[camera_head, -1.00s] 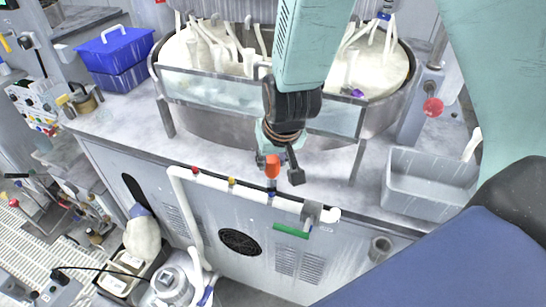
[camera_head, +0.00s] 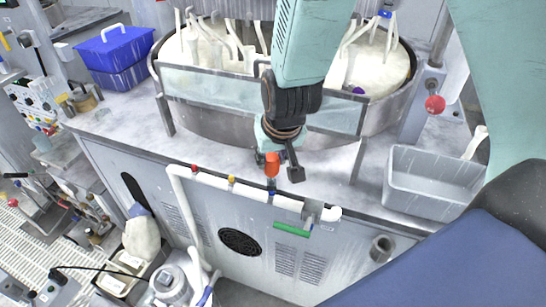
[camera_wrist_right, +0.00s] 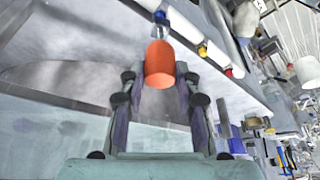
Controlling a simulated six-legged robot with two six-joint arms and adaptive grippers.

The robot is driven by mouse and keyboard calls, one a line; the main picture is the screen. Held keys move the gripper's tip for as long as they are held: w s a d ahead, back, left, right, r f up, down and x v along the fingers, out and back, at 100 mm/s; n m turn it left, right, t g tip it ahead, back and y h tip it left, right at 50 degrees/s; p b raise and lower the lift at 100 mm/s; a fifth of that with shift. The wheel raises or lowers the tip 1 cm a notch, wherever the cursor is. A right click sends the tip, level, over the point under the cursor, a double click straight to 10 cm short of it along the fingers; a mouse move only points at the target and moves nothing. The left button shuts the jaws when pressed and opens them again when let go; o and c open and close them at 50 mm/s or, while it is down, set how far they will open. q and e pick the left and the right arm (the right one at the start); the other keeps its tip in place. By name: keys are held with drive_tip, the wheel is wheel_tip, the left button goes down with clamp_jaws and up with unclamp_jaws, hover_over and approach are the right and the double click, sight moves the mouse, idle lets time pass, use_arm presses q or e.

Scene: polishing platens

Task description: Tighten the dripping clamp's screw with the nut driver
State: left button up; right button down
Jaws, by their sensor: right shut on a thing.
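A white pipe (camera_head: 215,180) runs along the front of the cabinet. It carries a red clamp (camera_head: 194,168), a yellow clamp (camera_head: 231,181) and a blue clamp (camera_head: 271,195). My right gripper (camera_head: 278,166) is shut on the nut driver's orange handle (camera_head: 272,163), directly above the blue clamp. In the right wrist view the orange handle (camera_wrist_right: 159,64) sits between the fingers, with the blue clamp (camera_wrist_right: 160,17) just beyond its end. I cannot tell whether the driver tip touches the screw. No drip can be made out. My left gripper is out of view.
A grey bin (camera_head: 428,205) stands at the counter's right. The round tank (camera_head: 215,122) with a clear front guard rises behind the gripper.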

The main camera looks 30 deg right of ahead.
idle(0.8)
idle(0.7)
drive_tip(key=shift+f+b, duration=0.4)
drive_tip(key=shift+b, duration=0.1)
drive_tip(key=shift+r, duration=0.2)
drive_tip(key=shift+r+p, duration=0.2)
drive_tip(key=shift+p, duration=0.25)
